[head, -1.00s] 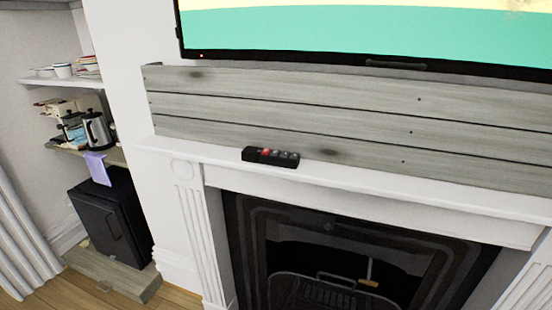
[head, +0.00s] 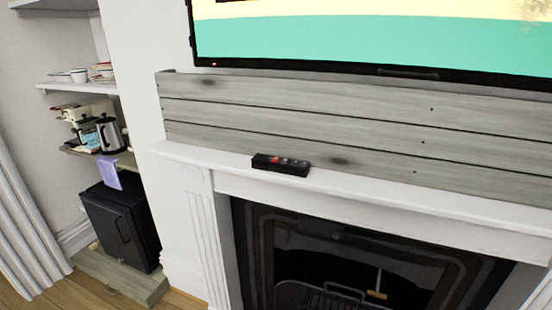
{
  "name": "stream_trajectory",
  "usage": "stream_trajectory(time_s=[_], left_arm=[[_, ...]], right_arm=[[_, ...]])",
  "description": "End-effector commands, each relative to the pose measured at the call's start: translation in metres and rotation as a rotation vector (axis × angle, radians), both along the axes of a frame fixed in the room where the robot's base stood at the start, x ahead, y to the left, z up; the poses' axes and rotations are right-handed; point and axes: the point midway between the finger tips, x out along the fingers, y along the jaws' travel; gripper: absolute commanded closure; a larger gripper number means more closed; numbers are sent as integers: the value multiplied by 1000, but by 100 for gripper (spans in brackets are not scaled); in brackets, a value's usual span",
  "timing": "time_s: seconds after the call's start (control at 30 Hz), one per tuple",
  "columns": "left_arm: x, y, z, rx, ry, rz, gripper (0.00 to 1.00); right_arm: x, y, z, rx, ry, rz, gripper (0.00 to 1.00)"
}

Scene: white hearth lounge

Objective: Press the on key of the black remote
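The black remote (head: 281,165) lies on the white mantel shelf (head: 390,192) above the fireplace, in the middle of the head view. It has a red key (head: 276,159) toward its left part and several grey keys to the right of that. The marks on the keys are too small to read. Neither of my grippers is in view.
A large screen (head: 380,45) hangs above grey wooden planks (head: 300,115) behind the mantel. The dark fireplace (head: 340,262) is below. Shelves with a kettle (head: 110,134) and cups, and a black mini fridge (head: 120,228), stand at left. The mantel around the remote is clear.

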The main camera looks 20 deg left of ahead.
Motion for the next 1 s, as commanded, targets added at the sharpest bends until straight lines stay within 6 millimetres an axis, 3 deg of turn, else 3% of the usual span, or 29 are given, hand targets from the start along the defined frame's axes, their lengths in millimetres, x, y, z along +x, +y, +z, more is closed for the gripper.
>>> stream_trajectory(time_s=[0.03,0.13,1.0], left_arm=[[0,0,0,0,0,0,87],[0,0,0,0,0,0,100],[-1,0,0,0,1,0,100]], right_arm=[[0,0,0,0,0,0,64],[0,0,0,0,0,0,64],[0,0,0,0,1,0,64]])
